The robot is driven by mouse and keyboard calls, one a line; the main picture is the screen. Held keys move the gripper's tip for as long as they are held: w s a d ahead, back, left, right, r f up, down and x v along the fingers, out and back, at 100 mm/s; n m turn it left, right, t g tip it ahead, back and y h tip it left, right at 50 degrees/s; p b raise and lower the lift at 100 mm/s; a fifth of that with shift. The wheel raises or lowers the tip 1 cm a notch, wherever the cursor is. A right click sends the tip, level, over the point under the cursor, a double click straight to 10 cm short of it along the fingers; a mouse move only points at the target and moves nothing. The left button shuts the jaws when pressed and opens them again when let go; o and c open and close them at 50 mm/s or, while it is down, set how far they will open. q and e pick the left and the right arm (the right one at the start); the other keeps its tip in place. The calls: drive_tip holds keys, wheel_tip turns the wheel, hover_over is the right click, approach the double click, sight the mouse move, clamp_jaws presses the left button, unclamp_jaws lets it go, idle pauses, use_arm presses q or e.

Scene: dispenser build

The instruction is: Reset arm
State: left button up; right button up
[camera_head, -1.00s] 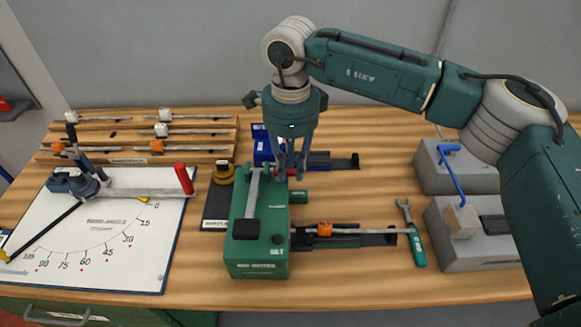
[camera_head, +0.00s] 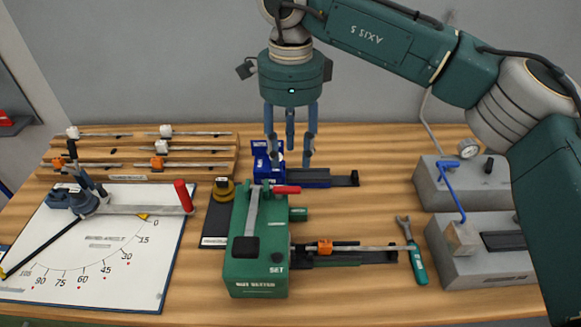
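My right gripper (camera_head: 290,158) hangs pointing down above the bench, behind the green box and close to the blue block. Its fingers are spread apart with nothing between them. My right arm comes in from the upper right. My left gripper is out of view.
A white angle board (camera_head: 100,245) with a red-handled bar lies at left. A wooden rack (camera_head: 205,175) of rods is behind it. A wrench (camera_head: 413,250) lies right of the rod with an orange block (camera_head: 325,247). Grey fixtures (camera_head: 475,260) stand at right.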

wheel_tip(320, 180, up, 2)
drive_tip(key=shift+r, duration=0.15)
idle(0.4)
